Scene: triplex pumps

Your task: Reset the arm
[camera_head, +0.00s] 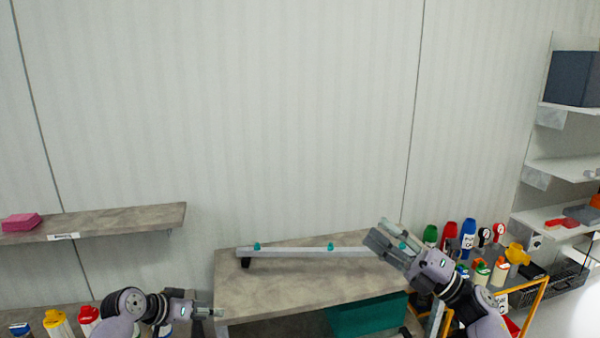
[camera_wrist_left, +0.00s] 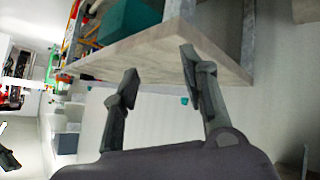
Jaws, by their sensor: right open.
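My left gripper (camera_head: 208,313) is at the lower left in the head view, beside the left end of the grey table (camera_head: 290,282). In the left wrist view its two fingers (camera_wrist_left: 160,64) stand apart with nothing held between them; the table edge (camera_wrist_left: 150,50) lies behind them. My right gripper (camera_head: 380,234) is raised over the right end of the table, pointing up and left. It is open, and I see nothing held in it. It hides the right part of a grey rail.
The grey rail (camera_head: 295,252) with teal knobs lies along the table's back. A teal bin (camera_head: 365,317) sits beneath. Several bottles (camera_head: 468,235) crowd the right side near shelves (camera_head: 565,168). A wall shelf (camera_head: 110,220) holds a pink block (camera_head: 20,222). Bottles (camera_head: 57,323) stand lower left.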

